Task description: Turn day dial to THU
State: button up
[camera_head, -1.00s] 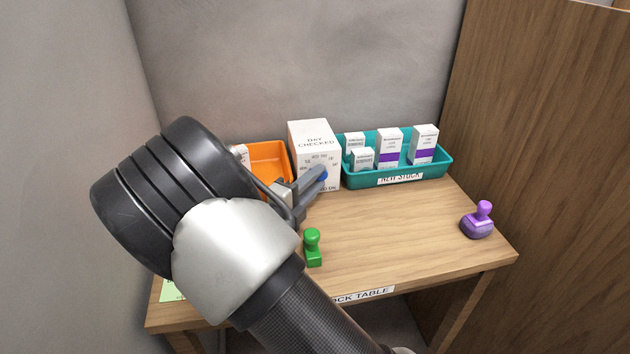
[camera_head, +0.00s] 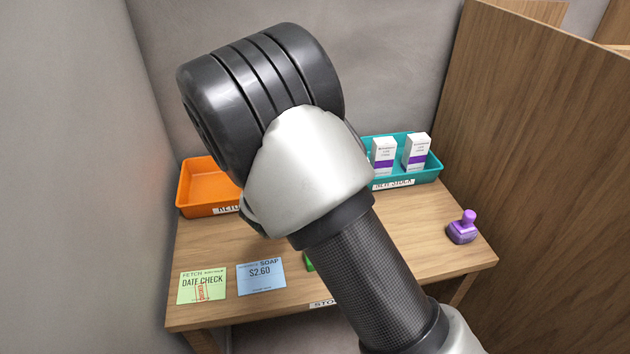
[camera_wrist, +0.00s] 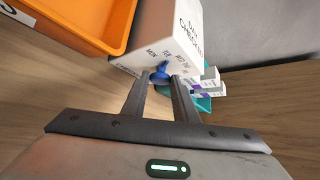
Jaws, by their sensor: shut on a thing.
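The white day box (camera_wrist: 185,38), lettered DAY CHECKED, shows in the wrist view. A blue dial knob (camera_wrist: 160,72) is on its face, with day names printed around it; MON and WED are among them. My gripper (camera_wrist: 161,79) is shut on the blue dial, one finger on each side of it. I cannot tell which day the dial points to. In the head view my arm hides the box, the dial and the gripper.
An orange tray (camera_head: 207,211) is at the table's left. A teal NEW STOCK tray (camera_head: 432,171) with white-and-purple cartons (camera_head: 384,155) is at the right. A purple stamp (camera_head: 462,228), a green card (camera_head: 202,287) and a blue card (camera_head: 261,277) lie on the table.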

jog(key=m+y+b, duration=0.1)
jog(key=b, duration=0.1)
jog(key=d+m+g+y+b, duration=0.1)
jog(key=y+b, duration=0.1)
jog(key=shift+w+g, duration=0.15)
jog(key=shift+g, duration=0.15)
jog(key=y+b, duration=0.1)
jog(key=b, duration=0.1)
jog(key=m+g+y+b, duration=0.1)
jog(key=b, duration=0.2)
jog(key=shift+d+r+m+y, duration=0.2)
jog(key=shift+m+y, duration=0.1)
jog(key=shift+y, duration=0.1)
jog(key=shift+m+y+b, duration=0.3)
jog(key=shift+y+b, duration=0.2)
jog(key=shift+b, duration=0.25)
jog(key=shift+r, duration=0.1)
jog(key=o, duration=1)
jog(key=shift+r, duration=0.1)
